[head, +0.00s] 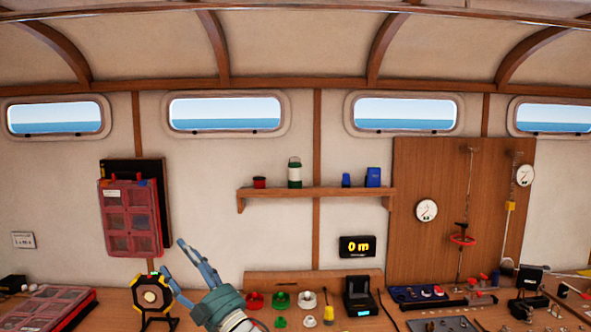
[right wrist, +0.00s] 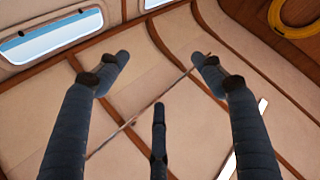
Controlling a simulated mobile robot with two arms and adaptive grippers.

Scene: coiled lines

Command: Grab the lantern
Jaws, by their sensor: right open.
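The lantern (head: 294,173), green and white with a handle on top, stands upright on the wooden wall shelf (head: 316,191) in the head view. My right gripper (head: 174,258) is below and to the left of it, well apart, above the workbench. Its blue-grey fingers point up and left. In the right wrist view the fingers (right wrist: 160,75) are spread with nothing between them, and the lantern does not show there. My left gripper is not in view.
On the shelf, a small red item (head: 259,182) stands left of the lantern and blue items (head: 372,177) stand right. A yellow-framed device on a stand (head: 152,295) is close to my right gripper. The bench holds red, green and white round parts and a black device (head: 360,296).

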